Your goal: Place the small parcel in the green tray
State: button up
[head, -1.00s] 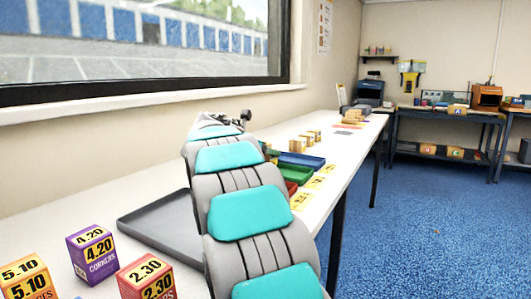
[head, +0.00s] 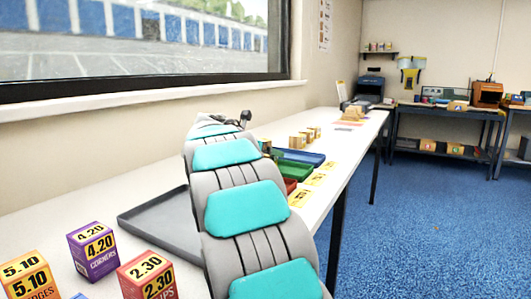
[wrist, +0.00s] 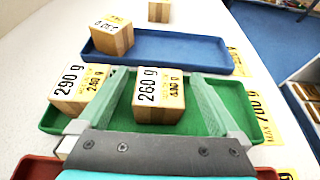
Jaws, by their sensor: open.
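A small cardboard parcel labelled 260 g (wrist: 170,92) is between my gripper's fingers (wrist: 158,100) in the wrist view, over the green tray (wrist: 240,100). Gaps show on both sides of it, and the fingers are open. It appears to rest in the tray, though its base is partly hidden by my gripper. A second parcel labelled 290 g (wrist: 78,92) is at the tray's left end, outside the left finger. In the head view the green tray (head: 296,171) shows beside my arm; my gripper is hidden there.
A blue tray (wrist: 195,52) holding one parcel (wrist: 112,38) lies beyond the green one, with another parcel (wrist: 159,11) behind. A red tray (head: 290,185) is on the near side. A grey tray (head: 160,222) and labelled boxes (head: 92,250) are nearer on the table.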

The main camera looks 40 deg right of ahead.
jog(key=shift+r, duration=0.35)
jog(key=v, duration=1.2)
jog(key=shift+r, duration=0.3)
